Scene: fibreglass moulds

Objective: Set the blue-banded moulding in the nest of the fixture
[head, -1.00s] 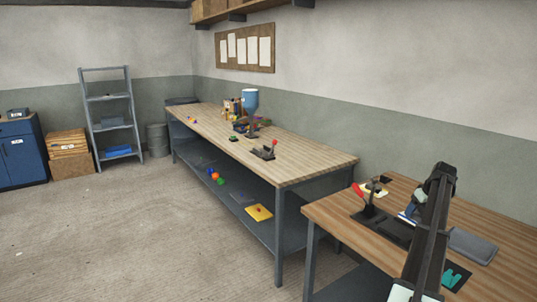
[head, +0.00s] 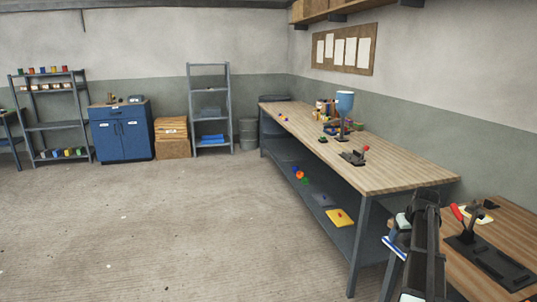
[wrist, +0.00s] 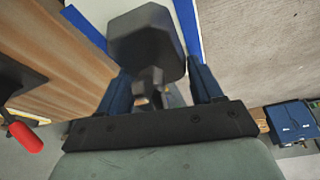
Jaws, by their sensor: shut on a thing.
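The blue-banded moulding (head: 394,249) is a white piece with blue along it, held tilted at the end of my arm. In the wrist view the white and blue moulding (wrist: 100,12) lies beyond the fingers, partly hidden by a dark block. My gripper (wrist: 160,88) is shut on it. In the head view my gripper (head: 400,237) is left of the near bench, with floor and the long bench's leg behind it. A dark fixture with a red-handled clamp (head: 490,260) sits on the near bench. A similar red-handled fixture (head: 355,157) stands on the long bench. Neither nest shows clearly.
The long bench (head: 400,175) has a blue-topped hopper (head: 344,103) and several small items behind its fixture. Its lower shelf holds a yellow piece (head: 340,218). The near bench (head: 455,285) is at the lower right. Open floor (head: 180,225) lies to the left.

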